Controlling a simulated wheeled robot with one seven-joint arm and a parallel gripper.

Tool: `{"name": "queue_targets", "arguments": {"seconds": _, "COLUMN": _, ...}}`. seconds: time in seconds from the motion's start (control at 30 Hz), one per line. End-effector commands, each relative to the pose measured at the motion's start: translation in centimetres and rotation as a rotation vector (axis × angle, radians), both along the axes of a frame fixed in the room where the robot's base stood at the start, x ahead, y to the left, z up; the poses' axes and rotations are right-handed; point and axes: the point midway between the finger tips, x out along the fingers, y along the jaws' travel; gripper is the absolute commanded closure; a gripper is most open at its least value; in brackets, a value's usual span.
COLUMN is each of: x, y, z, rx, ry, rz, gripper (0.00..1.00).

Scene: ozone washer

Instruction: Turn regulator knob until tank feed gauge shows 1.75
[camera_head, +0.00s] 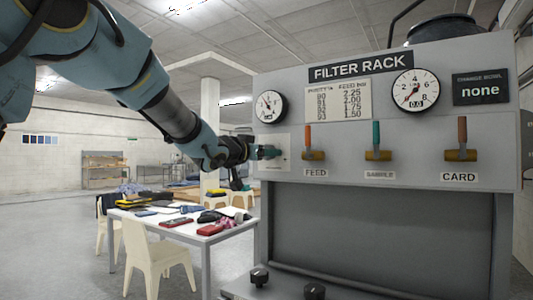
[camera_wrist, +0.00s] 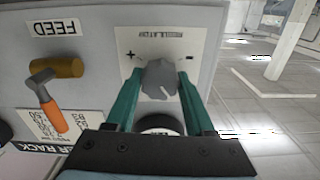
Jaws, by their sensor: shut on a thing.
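The grey regulator knob (camera_wrist: 160,82) sits on a white plate labelled REGULATOR, with plus and minus marks, in the wrist view. My gripper (camera_wrist: 160,76) is shut on it, one green finger on each side. A light pointer line shows on the knob's face. In the head view my gripper (camera_head: 268,152) meets the panel at the left, and the knob is hidden by the fingers. The tank feed gauge (camera_head: 270,107) is the round white dial above it; its small digital figure starts with 1 but the rest is too small to read surely.
The filter rack panel (camera_head: 340,135) bears a FEED lever (camera_head: 314,148), a SAMPLE lever (camera_head: 378,146), a CARD lever (camera_head: 461,146) and a second gauge (camera_head: 416,90) reading 0.0. A cluttered table (camera_head: 190,240) with chairs stands at the left.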

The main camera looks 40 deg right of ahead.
Motion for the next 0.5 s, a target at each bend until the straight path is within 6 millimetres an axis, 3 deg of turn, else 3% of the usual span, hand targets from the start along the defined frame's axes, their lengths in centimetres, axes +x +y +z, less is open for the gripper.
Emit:
{"name": "queue_targets", "arguments": {"seconds": 0.1, "x": 0.0, "y": 0.01, "z": 0.0, "rx": 0.0, "ry": 0.0, "rz": 0.0, "gripper": 1.0}}
{"name": "queue_targets", "arguments": {"seconds": 0.5, "x": 0.01, "y": 0.03, "z": -0.02, "rx": 0.045, "ry": -0.174, "rz": 0.001, "gripper": 1.0}}
